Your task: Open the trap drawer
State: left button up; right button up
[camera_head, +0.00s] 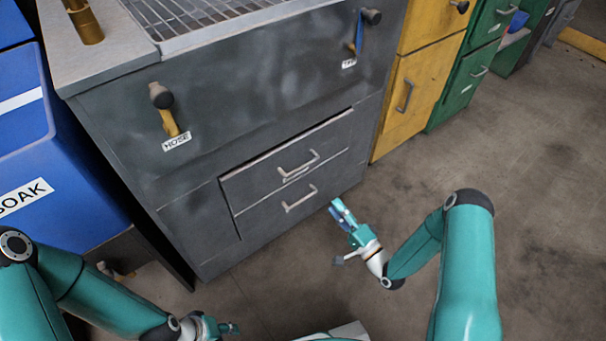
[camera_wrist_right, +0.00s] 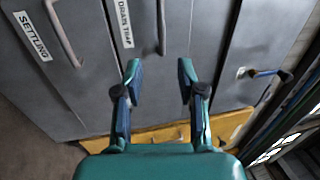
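The trap drawer (camera_head: 265,183) is the upper of two shut drawers low in the grey cabinet. In the right wrist view its front (camera_wrist_right: 142,50) bears a DRAIN TRAP label and a grey bar handle (camera_wrist_right: 162,25). The lower drawer (camera_head: 268,217) is labelled SETTLING in the right wrist view (camera_wrist_right: 50,75). My right gripper (camera_head: 340,208) is in front of the cabinet, right of the drawers. In the right wrist view its fingers (camera_wrist_right: 160,70) are apart and empty, with the trap handle ahead of them. My left gripper (camera_head: 230,328) is low at the left; its fingers are too small to judge.
A HOSE valve (camera_head: 162,100) and a second valve (camera_head: 362,30) stick out from the cabinet's upper front. A blue SOAK bin (camera_head: 70,190) stands left, yellow (camera_head: 400,110) and green cabinets (camera_head: 460,85) right. The floor (camera_head: 530,170) at right is clear.

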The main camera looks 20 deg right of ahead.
aim_at(302, 166)
jog(key=b+x, duration=0.3)
jog(key=x, duration=1.3)
jog(key=shift+w+a+r, duration=0.1)
jog(key=shift+w, duration=0.05)
grip_shut()
